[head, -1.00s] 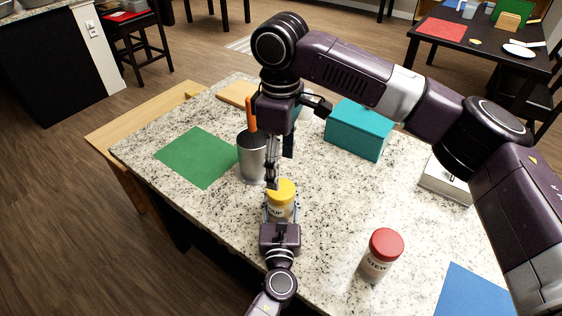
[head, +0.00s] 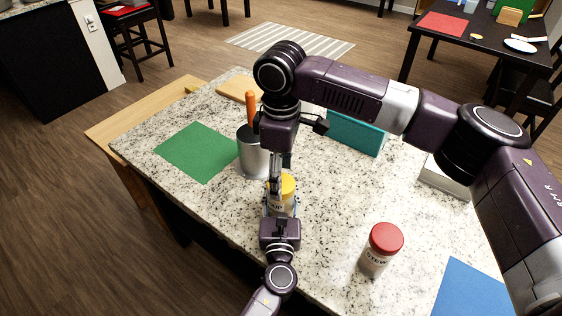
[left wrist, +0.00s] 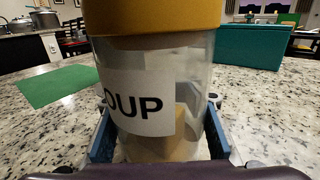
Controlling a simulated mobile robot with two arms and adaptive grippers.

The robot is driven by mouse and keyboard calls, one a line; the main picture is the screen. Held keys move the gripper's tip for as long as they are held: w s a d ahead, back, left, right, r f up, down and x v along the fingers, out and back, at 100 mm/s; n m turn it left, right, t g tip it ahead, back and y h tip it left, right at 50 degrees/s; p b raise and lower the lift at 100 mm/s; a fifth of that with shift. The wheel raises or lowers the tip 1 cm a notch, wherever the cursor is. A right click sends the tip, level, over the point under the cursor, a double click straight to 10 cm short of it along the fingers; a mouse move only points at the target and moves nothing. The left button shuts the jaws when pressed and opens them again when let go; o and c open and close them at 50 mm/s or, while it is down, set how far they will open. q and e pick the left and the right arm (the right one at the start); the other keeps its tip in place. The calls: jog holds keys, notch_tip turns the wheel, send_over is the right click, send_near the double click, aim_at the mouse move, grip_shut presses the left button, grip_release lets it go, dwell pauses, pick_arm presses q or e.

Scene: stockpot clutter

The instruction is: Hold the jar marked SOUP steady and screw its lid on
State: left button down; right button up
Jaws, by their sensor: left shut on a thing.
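The SOUP jar (head: 283,207) stands upright near the counter's front edge, with its yellow lid (head: 289,184) on top. In the left wrist view the clear jar (left wrist: 190,120) fills the middle, its label partly reading "OUP". The lid (left wrist: 150,20) sits over its mouth; I cannot tell how tightly. My left gripper (head: 281,212) is shut around the jar's body from the front, one blue finger on each side. My right gripper (head: 275,180) points down from above, its fingers overlapping the lid's left side in the head view. Their gap is hidden, and contact is unclear.
A jar marked STEW with a red lid (head: 380,248) stands to the right. A metal pot (head: 252,158) with an orange-handled tool is close behind left. A teal box (head: 358,135) is behind. Green (head: 197,152) and blue (head: 472,290) mats lie flat at either side.

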jog(key=shift+f, duration=1.25)
jog(key=shift+c, duration=0.5)
jog(key=c, duration=1.1)
jog(key=o, duration=1.4)
jog(key=shift+c, duration=0.2)
notch_tip(320, 180, up, 12)
